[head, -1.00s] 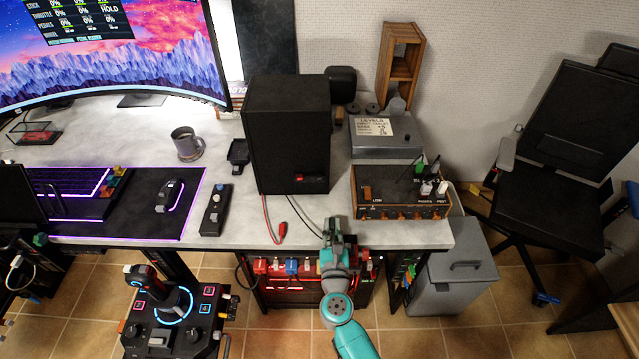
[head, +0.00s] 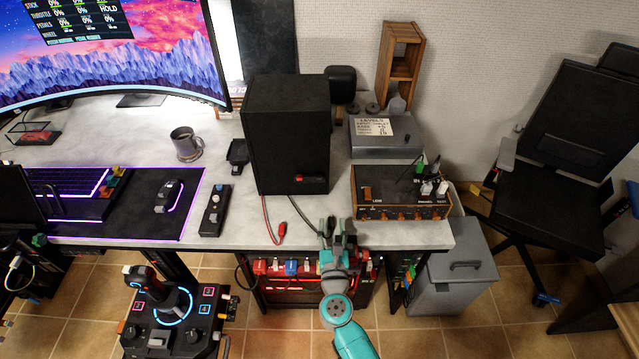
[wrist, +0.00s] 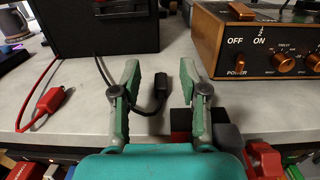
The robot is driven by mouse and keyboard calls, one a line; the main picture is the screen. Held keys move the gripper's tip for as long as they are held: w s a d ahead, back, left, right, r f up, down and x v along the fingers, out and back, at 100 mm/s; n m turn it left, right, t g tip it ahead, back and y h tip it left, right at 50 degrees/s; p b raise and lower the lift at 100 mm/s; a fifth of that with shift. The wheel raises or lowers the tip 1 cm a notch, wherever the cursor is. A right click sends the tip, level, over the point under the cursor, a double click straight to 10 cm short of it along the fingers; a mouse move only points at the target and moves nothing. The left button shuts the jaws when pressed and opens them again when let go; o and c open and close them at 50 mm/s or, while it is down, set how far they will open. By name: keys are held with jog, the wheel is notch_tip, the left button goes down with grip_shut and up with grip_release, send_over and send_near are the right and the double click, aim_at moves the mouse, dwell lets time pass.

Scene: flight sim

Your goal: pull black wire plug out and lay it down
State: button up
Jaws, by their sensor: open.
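The black wire (head: 298,207) comes from the black speaker (head: 287,135) and runs forward over the desk to my gripper (head: 336,222). In the wrist view it passes behind my left finger. Its black plug (wrist: 157,95) lies on the desktop near the front edge, between the spread fingers of my gripper (wrist: 160,75). The fingers are open and stand apart from the plug. A red wire (head: 265,215) also comes from the speaker, and its red plug (wrist: 50,103) lies on the desk to the left.
An amplifier box (head: 400,195) with knobs stands right of my gripper. Under the desk edge is a panel with red and blue connectors (head: 290,266). A small remote (head: 214,210) lies left of the speaker. A grey bin (head: 455,275) stands at the desk's right.

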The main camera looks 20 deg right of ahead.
jog(key=v, duration=1.2)
jog(key=s+d+r+m+g+y, duration=0.1)
jog(key=s+r+m, duration=0.2)
jog(key=s+m, duration=0.8)
jog(key=s+d+r+m+g+y, duration=0.1)
jog(key=s+r+m+y, duration=0.1)
jog(key=s+m, duration=0.8)
jog(key=s+d+r+m+y, duration=0.1)
jog(key=s+r+m, duration=0.4)
jog(key=s+m, duration=0.6)
jog(key=shift+s+m+g+y, duration=0.3)
jog(key=shift+s+g+y, duration=0.15)
jog(key=shift+y, duration=0.25)
